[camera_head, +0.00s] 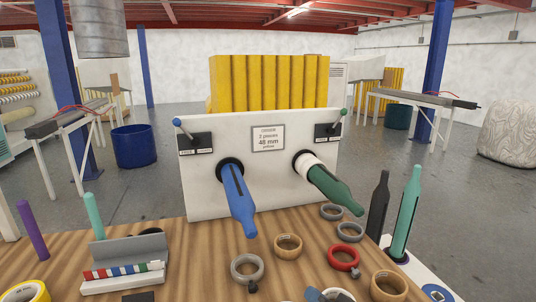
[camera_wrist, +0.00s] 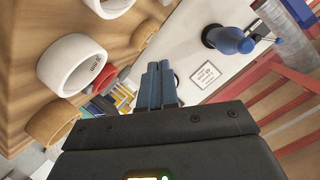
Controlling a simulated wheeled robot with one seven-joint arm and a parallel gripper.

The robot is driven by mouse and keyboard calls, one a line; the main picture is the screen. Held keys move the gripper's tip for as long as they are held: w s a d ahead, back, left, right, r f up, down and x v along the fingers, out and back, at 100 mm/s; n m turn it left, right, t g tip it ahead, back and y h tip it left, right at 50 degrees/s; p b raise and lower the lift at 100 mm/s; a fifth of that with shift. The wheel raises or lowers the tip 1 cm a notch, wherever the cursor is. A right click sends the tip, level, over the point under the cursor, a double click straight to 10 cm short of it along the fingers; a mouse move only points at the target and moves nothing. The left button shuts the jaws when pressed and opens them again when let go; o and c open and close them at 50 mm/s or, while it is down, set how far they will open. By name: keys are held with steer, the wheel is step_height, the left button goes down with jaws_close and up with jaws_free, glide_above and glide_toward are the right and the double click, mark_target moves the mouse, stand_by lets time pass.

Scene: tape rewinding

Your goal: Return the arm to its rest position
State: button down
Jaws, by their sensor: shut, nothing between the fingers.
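My gripper (camera_wrist: 158,68) shows in the wrist view with its two blue fingers together and nothing between them. The fingers point over the wooden table (camera_head: 200,238), beside the white panel (camera_wrist: 165,30). A white ring (camera_wrist: 50,68) and a tan ring (camera_wrist: 48,122) lie left of the fingers in that view, apart from them. In the head view, a small blue piece at the bottom edge may be a fingertip of mine, but I cannot tell. The rest of my arm is hidden there.
The white panel (camera_head: 225,140) stands upright at the table's back, with a blue spindle (camera_head: 237,198) and a green spindle (camera_head: 333,188) jutting toward me. Several rings, including a red one (camera_head: 343,257), lie right of centre. A small rack (camera_head: 123,264) stands left. Two bottle-like posts stand right.

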steer(key=s+d+f+h, duration=0.1)
steer(key=s+d+f, duration=0.15)
steer(key=s, duration=0.55)
steer(key=s+d+f+n+h, duration=0.1)
steer(key=s+d, duration=0.2)
steer(key=s, duration=0.6)
steer(key=s+d+f+h, duration=0.1)
steer(key=s+d+f, duration=0.15)
steer(key=s, duration=0.55)
steer(key=s+d+r+n+h, duration=0.1)
steer(key=s+r, duration=0.5)
steer(key=s, duration=0.3)
steer(key=s+d+r+n+t+h, duration=0.1)
steer(key=s+d+r+n, duration=0.1)
steer(key=s+r, duration=0.4)
steer(key=s, duration=0.4)
steer(key=shift+d+r, duration=0.15)
steer(key=shift+d, duration=0.15)
steer(key=c, duration=1.8)
jaws_free()
